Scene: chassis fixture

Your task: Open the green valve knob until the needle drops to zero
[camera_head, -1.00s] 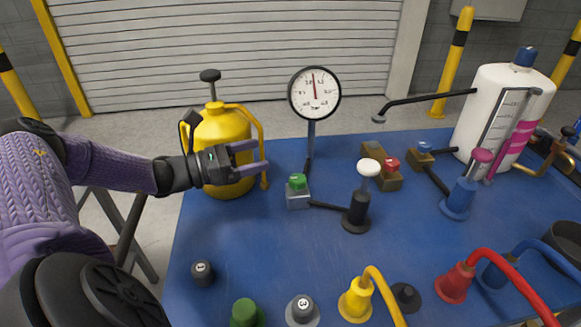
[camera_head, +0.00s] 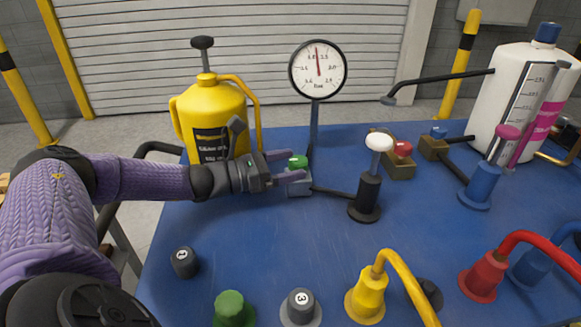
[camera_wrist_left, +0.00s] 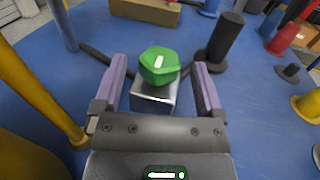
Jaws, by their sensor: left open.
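The green valve knob (camera_head: 298,162) sits on a grey block (camera_head: 299,188) on the blue table, below the gauge. In the left wrist view the green knob (camera_wrist_left: 159,65) has a white mark on top and sits on its metal block (camera_wrist_left: 154,97). My left gripper (camera_head: 287,168) is open, with its purple fingers on either side of the block and knob. The knob lies between and slightly beyond the fingertips (camera_wrist_left: 162,78), and I see no clear contact. The round gauge (camera_head: 317,70) has a red needle pointing nearly straight up, slightly left. My right gripper is not in view.
A yellow pump tank (camera_head: 215,118) stands just behind my left wrist. A black post with a white knob (camera_head: 368,185) stands right of the valve. Red and blue knobs, hooked hoses and a white tank (camera_head: 515,90) fill the right side.

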